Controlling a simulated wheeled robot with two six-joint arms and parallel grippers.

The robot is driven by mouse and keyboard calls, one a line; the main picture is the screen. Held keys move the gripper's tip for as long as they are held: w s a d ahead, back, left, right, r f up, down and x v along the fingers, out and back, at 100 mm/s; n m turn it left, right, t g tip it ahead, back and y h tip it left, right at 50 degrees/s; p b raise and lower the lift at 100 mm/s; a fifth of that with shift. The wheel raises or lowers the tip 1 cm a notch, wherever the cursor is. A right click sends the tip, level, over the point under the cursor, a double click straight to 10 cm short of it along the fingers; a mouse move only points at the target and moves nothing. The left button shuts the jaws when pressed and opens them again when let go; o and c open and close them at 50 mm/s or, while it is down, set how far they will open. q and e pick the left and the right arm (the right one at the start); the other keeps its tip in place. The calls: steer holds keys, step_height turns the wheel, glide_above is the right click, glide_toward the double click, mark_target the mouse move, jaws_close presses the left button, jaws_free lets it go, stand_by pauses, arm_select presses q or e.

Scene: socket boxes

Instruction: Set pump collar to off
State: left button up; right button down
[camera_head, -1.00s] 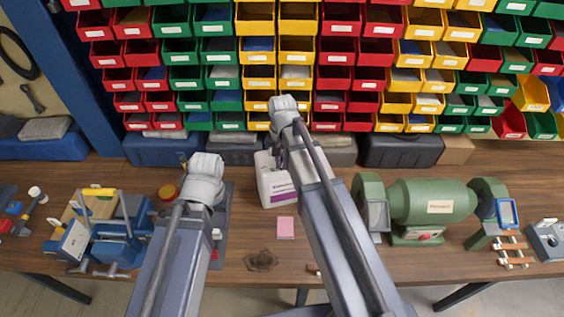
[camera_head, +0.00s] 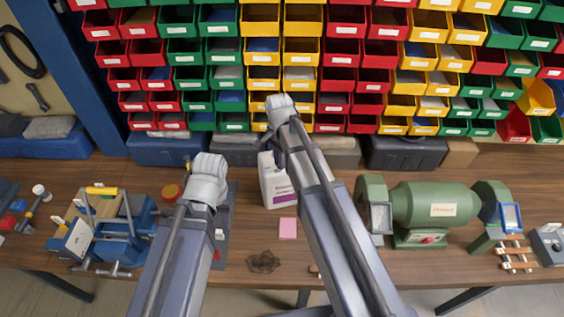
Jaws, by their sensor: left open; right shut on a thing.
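A white bottle (camera_head: 273,183) with a purple and white label stands on the workbench, just left of my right forearm. Its top, where a pump collar would sit, is hidden by my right gripper. My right gripper (camera_head: 277,146) is small and dark at the bottle's top and is shut on what appears to be the collar; the collar's setting cannot be read. My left gripper (camera_head: 187,162) is mostly hidden behind its own wrist, left of the bottle and apart from it. It is open, and no object shows in it.
A green bench grinder (camera_head: 432,205) stands to the right. A pink note (camera_head: 288,228) lies in front of the bottle. Dark boxes (camera_head: 405,152) and bins line the back.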

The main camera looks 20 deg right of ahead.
steer(key=m, duration=0.1)
steer(key=w+m, duration=0.1)
steer(key=m, duration=0.1)
steer(key=w+m, duration=0.1)
steer(key=m, duration=0.1)
steer(key=shift+a, duration=0.25)
steer(key=shift+m, duration=0.4)
steer(key=c, duration=0.9)
jaws_free()
step_height(320, 180, up, 8)
steer(key=p, duration=0.7)
steer(key=shift+f+p, duration=0.1)
steer(key=shift+p, duration=0.3)
